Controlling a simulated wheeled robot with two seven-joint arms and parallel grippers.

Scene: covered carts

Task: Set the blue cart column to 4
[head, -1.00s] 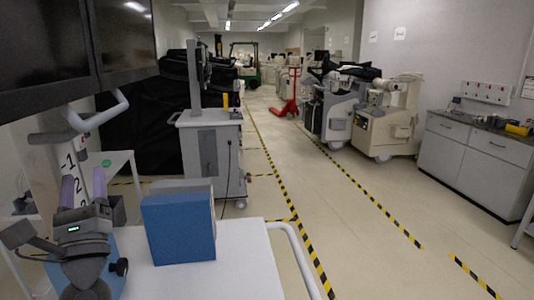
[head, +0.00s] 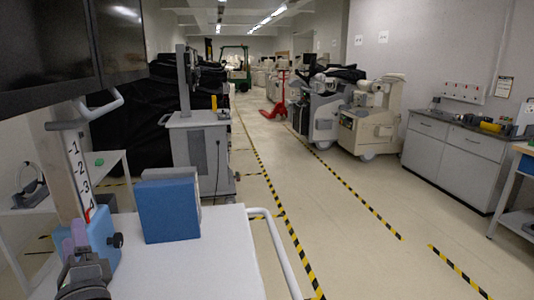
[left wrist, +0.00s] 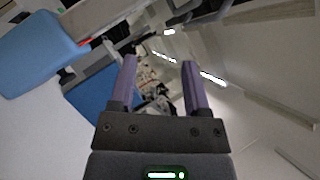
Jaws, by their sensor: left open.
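The blue cart's column (head: 64,165) stands at the left, with a white scale reading 1, 2, 3 and 4 downward. A red mark (head: 90,214) shows beside the 4, just above the blue collar (head: 103,240). A black knob (head: 117,240) sticks out from the collar's right side. My left gripper (head: 75,245) is in front of the collar, lower left of the knob, and hides part of it. In the left wrist view its two purple fingers (left wrist: 158,85) are apart with nothing between them. Contact with the collar cannot be told. My right gripper is out of view.
Dark monitors (head: 70,45) and a grey handle (head: 95,110) are above the column. A blue box (head: 168,207) stands on the white top (head: 215,262), right of the knob. A grey cart (head: 195,150) is behind. The taped floor lane to the right is clear.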

